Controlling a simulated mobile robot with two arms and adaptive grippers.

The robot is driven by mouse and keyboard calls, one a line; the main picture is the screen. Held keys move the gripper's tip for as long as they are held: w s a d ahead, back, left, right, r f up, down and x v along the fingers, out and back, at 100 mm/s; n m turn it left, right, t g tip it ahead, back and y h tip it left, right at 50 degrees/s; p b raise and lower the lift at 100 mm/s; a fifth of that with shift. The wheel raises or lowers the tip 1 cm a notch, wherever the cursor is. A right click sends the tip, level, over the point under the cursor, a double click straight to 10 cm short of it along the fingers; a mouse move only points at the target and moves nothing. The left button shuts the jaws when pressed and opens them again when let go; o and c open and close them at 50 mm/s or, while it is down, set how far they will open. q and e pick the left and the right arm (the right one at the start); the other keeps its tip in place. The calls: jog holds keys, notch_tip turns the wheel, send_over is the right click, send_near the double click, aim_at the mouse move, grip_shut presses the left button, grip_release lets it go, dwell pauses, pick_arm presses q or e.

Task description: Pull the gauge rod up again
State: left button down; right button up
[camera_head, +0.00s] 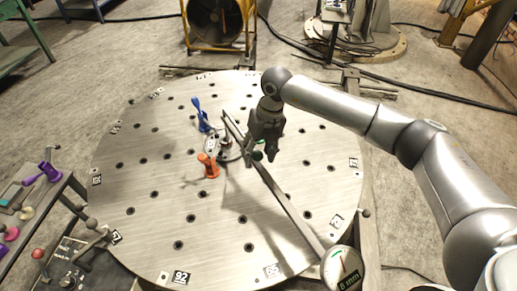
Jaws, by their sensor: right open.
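My right gripper (258,150) points down over the middle of the round metal table (140,215). It is open. A small green-topped piece (257,156) shows at its fingertips; I cannot tell whether they touch it. The gauge rod cannot be picked out with certainty, as the gripper hides part of the centre. My left gripper is not in view.
A blue clamp (202,121) and an orange clamp (209,167) stand beside the small central fixture (220,146). The table has several holes and numbered labels. A side bench (35,215) with coloured tools stands at left; a yellow-framed fan (217,25) stands behind.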

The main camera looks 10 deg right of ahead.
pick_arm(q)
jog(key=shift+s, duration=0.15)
pick_arm(e)
jog(key=shift+f, duration=0.1)
